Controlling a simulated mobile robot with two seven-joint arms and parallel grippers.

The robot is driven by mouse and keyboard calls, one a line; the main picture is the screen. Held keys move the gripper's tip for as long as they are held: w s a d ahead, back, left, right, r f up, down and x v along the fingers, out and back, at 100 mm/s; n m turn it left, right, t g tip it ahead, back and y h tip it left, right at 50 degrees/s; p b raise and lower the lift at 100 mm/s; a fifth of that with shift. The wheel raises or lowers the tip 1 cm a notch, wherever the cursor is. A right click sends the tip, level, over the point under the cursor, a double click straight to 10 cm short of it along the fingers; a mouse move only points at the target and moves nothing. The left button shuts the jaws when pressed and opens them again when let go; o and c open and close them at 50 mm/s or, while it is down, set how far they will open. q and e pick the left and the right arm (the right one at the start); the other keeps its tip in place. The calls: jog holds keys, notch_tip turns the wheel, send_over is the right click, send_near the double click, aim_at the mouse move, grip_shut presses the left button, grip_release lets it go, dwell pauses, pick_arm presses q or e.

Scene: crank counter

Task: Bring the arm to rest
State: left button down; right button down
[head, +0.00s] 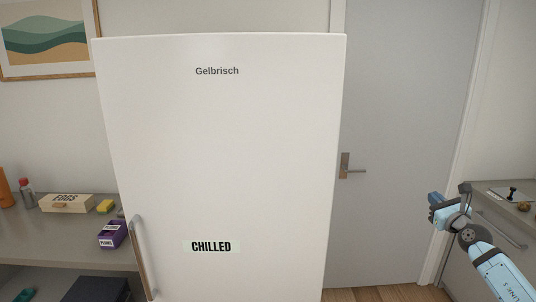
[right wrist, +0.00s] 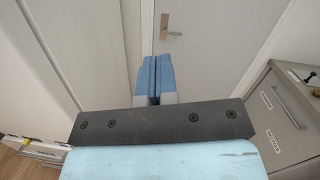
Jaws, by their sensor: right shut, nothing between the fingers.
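My right gripper (head: 435,210) is raised in the free space at the right of the head view, in front of the grey door. In the right wrist view its two blue fingers (right wrist: 154,78) lie together, shut, with nothing between them. It touches nothing that I can see. My left gripper is not in view.
A white fridge (head: 215,150) with a handle (head: 138,255) stands in the middle. A grey door (head: 405,130) is behind my right gripper. A drawer cabinet (head: 490,225) stands at the right. A counter (head: 50,235) at the left holds a purple box (head: 112,235).

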jog(key=s+d+r+m+t+h, duration=0.1)
jog(key=s+d+r+m+h, duration=0.2)
jog(key=d+m, duration=0.55)
jog(key=s+d+r+m+t+h, duration=0.1)
jog(key=d+r+m+h, duration=0.35)
jog(key=m, duration=0.75)
jog(key=s+a+f+m+g+y, duration=0.1)
jog(key=s+a+f+m+g, duration=0.15)
jog(key=a+f+m, duration=0.4)
jog(key=s+a+f+m+g+y, duration=0.1)
jog(key=a+f+m+g+y, duration=0.15)
jog(key=f+m, duration=0.75)
jog(key=s+a+f+n+g+y, duration=0.1)
jog(key=s+a+f, duration=0.3)
jog(key=a+f, duration=0.25)
jog(key=s+a+f+n+g+y, duration=0.1)
jog(key=s+a+f, duration=0.4)
jog(key=f, duration=0.3)
jog(key=s+a+f+g+y, duration=0.1)
jog(key=s+a+f, duration=0.3)
jog(key=s+a, duration=0.3)
jog(key=s+a+f+m+g+y, duration=0.1)
jog(key=s+a+f, duration=0.3)
jog(key=s, duration=0.9)
jog(key=s+a+f+m+g+y, duration=0.1)
jog(key=s+a+f, duration=0.3)
jog(key=s+a, duration=0.6)
jog(key=shift+s+a, duration=0.4)
jog(key=shift+s, duration=0.2)
